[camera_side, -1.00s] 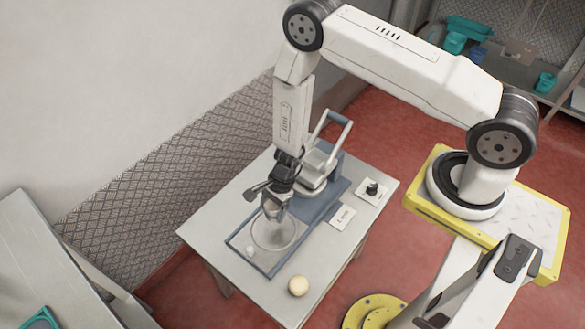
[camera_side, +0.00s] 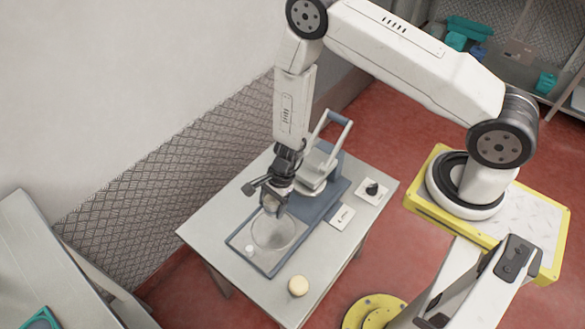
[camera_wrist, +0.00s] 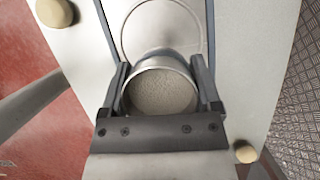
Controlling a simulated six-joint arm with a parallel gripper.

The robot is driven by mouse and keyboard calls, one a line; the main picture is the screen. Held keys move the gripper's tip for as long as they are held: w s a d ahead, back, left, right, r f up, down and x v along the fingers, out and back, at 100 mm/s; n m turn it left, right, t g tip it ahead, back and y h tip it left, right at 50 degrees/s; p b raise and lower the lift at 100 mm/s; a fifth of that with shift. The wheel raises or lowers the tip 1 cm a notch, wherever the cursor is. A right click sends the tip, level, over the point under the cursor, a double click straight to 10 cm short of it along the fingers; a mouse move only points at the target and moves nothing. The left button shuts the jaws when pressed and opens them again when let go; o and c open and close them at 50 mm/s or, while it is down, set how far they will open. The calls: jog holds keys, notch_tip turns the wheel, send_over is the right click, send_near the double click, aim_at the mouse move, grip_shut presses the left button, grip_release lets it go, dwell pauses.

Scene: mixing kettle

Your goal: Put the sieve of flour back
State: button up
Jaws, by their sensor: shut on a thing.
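The sieve is a round metal cup with pale greyish flour (camera_wrist: 162,90) inside, seen from above in the wrist view. My gripper (camera_wrist: 163,92) is shut on it, with one dark finger on each side of its wall. In the side view my gripper (camera_side: 274,205) is over the clear round bowl (camera_side: 273,238) on the blue-grey base of the kettle. The sieve is small and partly hidden by the fingers there. In the wrist view the bowl's round rim (camera_wrist: 122,36) shows beyond the sieve.
The kettle's upright part with a handle (camera_side: 338,122) stands close behind my gripper. A cream round thing (camera_side: 298,286) lies on the table's front part. A black knob on a white plate (camera_side: 372,188) and a label card (camera_side: 342,217) are at the right. The table's left part is clear.

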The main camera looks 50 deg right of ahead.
jog(key=shift+w+a, duration=0.1)
jog(key=shift+a, duration=0.05)
jog(key=shift+w+a+r+m+t+h, duration=0.25)
jog(key=shift+w+a+r+m+t, duration=0.25)
jog(key=shift+m, duration=0.85)
jog(key=shift+w+a+r+m+t+h, duration=0.25)
jog(key=shift+w+a+m+t, duration=0.25)
jog(key=shift+m, duration=0.9)
jog(key=shift+w+a+r+m+t+h, duration=0.2)
jog(key=shift+w+a+r+m+t, duration=0.3)
jog(key=shift+m, duration=0.85)
jog(key=shift+a, duration=0.1)
jog(key=shift+w+f, duration=0.1)
jog(key=shift+w+a+f, duration=0.6)
jog(key=shift+w+f, duration=0.95)
jog(key=shift+w, duration=0.6)
jog(key=shift+w+a+f, duration=0.55)
jog(key=shift+w+f, duration=0.95)
jog(key=shift+w, duration=0.6)
jog(key=shift+w+a+f, duration=0.6)
jog(key=shift+w+f, duration=0.95)
jog(key=shift+w, duration=0.6)
jog(key=shift+w+f, duration=0.1)
